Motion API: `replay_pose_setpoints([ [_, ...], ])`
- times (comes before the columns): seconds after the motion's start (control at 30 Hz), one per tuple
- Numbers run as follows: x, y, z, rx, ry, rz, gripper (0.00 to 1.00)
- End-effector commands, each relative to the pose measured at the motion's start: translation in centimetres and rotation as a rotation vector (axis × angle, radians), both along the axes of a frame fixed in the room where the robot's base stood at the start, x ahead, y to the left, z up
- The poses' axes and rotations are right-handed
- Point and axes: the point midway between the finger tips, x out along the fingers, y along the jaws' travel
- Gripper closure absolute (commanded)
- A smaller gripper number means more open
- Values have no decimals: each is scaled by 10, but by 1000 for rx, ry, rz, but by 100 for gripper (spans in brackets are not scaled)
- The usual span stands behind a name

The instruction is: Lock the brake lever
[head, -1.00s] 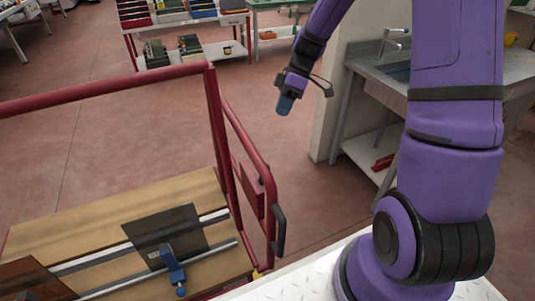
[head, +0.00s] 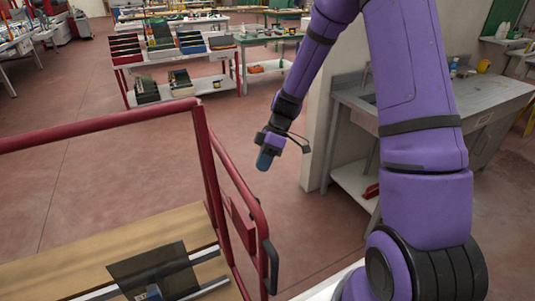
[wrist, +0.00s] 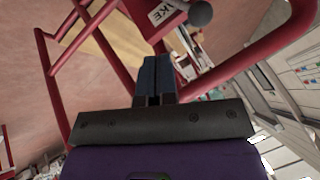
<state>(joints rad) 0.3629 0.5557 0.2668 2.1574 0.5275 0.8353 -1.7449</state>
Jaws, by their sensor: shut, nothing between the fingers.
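My gripper (head: 265,160) is shut and empty, held in the air just beyond the right end of a red-framed cart (head: 208,170). Its closed fingers (wrist: 154,80) point up the wrist view. Past them, at the top edge of the wrist view, is a dark grey ball knob (wrist: 200,14), which looks like the end of the brake lever. Next to it is a white label (wrist: 166,12) ending in "KE". The rest of the lever is hidden or out of frame. In the head view I cannot make out the lever. The fingers appear apart from the knob.
The cart has a wooden deck (head: 60,275) with a dark glass plate (head: 153,268) and a black handle (head: 269,265) on its right rail. A sink bench (head: 350,112) and wall stand right of my gripper.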

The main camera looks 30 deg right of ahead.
Motion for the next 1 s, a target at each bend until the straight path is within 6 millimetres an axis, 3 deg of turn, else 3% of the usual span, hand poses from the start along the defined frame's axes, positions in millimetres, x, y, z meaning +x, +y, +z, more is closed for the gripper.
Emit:
replay_pose_setpoints([
  [0.23, -12, 24, -38, 0, 5, 0, 100],
  [0.53, -40, 39, -43, 0, 1, 0, 100],
  [1.0, -44, 40, -44, 0, 0, 0, 100],
])
